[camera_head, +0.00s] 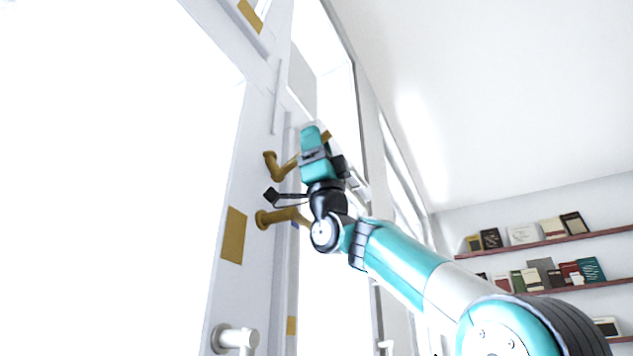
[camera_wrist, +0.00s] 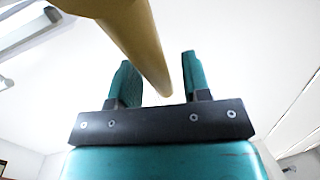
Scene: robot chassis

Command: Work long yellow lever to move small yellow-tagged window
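A long yellow lever (camera_head: 283,170) bends out from the white window frame and runs up right behind my gripper; its far part shows past the gripper. In the wrist view the yellow bar (camera_wrist: 135,35) comes down from the top and ends between the two teal fingers. My gripper (camera_wrist: 157,62) is open, with gaps visible beside the bar's end. It also shows in the head view (camera_head: 313,140), where its fingertips are hard to make out. Yellow tags mark the upper frame (camera_head: 250,14) and the middle post (camera_head: 233,236). I cannot tell which tag marks the small window.
A second yellow lever (camera_head: 285,215) sits just below, close to my wrist. A white handle (camera_head: 236,338) sticks out lower down. Book shelves (camera_head: 545,243) hang on the right wall. The space at upper right is clear.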

